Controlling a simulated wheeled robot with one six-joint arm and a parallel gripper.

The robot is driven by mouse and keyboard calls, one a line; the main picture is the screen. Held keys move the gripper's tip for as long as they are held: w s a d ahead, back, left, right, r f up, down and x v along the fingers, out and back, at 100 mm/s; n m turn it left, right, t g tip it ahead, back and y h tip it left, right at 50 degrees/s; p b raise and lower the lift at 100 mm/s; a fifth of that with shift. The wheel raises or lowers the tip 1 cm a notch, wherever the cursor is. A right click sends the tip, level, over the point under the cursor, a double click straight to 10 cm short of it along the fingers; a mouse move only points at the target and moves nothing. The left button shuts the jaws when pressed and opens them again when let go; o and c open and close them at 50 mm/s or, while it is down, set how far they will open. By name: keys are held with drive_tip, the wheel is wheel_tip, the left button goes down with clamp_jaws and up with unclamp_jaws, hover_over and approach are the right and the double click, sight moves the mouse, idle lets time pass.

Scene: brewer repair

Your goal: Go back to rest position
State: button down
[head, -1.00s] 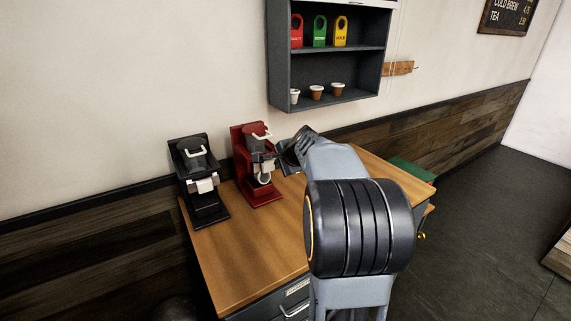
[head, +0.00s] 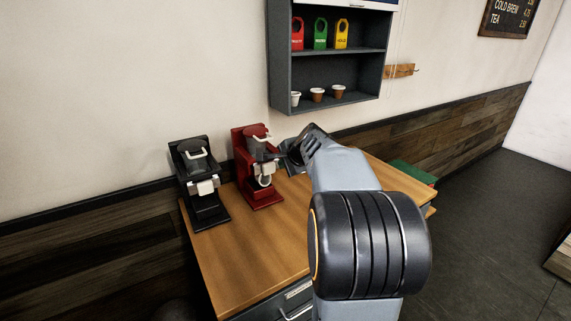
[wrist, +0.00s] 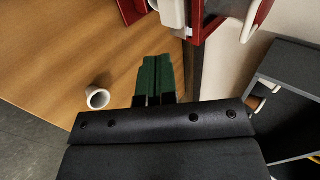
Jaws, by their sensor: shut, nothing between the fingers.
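My gripper (wrist: 155,78) shows in the wrist view with its two green-tipped fingers together and nothing between them. In the head view my gripper (head: 284,155) is beside the red brewer (head: 258,170), on its right; whether they touch I cannot tell. Part of the red brewer (wrist: 207,15) also shows at the top of the wrist view. The black brewer (head: 200,185) stands on the wooden counter (head: 250,250) to the left of the red one.
A white cup (wrist: 97,97) is on the counter in the wrist view. A dark wall shelf (head: 275,60) holds red, green and yellow tags and several small cups. A green box (head: 413,172) is past the counter's right end. The counter's front left is clear.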

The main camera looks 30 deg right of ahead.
idle(0.4)
drive_tip(key=s+a+f+n+g, duration=0.4)
drive_tip(key=s+a+f+n, duration=0.2)
drive_tip(key=s+f+n, duration=0.1)
drive_tip(key=s+a+f+n+g, duration=0.1)
drive_tip(key=s+a+f+n, duration=0.1)
drive_tip(key=s+a+n, duration=0.9)
drive_tip(key=shift+s+a+f+n+g, duration=0.35)
drive_tip(key=shift+s+a, duration=1.05)
drive_tip(key=shift+a, duration=1)
